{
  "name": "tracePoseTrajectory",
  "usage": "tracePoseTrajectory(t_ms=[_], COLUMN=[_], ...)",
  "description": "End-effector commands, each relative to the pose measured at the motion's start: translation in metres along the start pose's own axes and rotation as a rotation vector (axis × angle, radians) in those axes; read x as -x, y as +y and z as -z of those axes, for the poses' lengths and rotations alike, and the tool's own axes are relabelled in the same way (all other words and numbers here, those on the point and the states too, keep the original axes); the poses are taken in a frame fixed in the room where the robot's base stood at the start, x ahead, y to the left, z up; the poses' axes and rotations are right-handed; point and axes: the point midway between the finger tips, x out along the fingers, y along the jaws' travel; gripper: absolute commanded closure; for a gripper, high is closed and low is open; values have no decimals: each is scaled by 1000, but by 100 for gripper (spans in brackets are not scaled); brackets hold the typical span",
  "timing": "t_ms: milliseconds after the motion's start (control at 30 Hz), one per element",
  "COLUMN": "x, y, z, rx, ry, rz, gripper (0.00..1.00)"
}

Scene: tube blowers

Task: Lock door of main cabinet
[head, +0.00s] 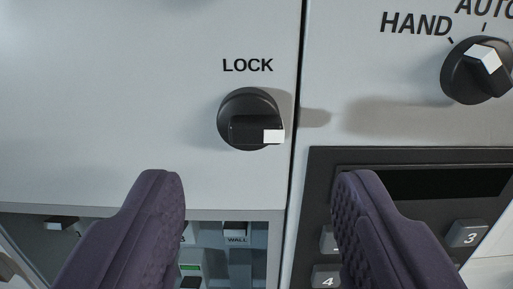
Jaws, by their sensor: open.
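The lock knob (248,115) is a round black knob under the word LOCK on the light grey main cabinet door (110,90). Its grip bar lies horizontal, with the white marker at its right end, pointing right toward the door gap. My gripper (258,195) is open and empty. Its two dark purple fingers stand apart below the knob in the picture, one to the left and one to the right. I cannot tell how far the fingertips are from the panel. Nothing hides the knob.
A dark vertical gap (296,120) separates the door from the right panel. The right panel carries a HAND/AUTO selector knob (475,72) and a dark keypad unit (325,185) with numbered keys.

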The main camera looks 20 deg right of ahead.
Motion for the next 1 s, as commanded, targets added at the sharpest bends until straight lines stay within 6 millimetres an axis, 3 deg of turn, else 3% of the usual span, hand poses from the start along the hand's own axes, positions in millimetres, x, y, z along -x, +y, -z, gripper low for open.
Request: tracePoseTrajectory(t_ms=[300, 667, 900, 1000], x=[-52, -61, -61, -61], y=[-1, -1, -1, -1], z=[1, 0, 0, 0], rx=[0, 0, 0, 1], ry=[1, 0, 0, 0], rz=[2, 2, 2, 2], gripper=[42, 42, 94, 98])
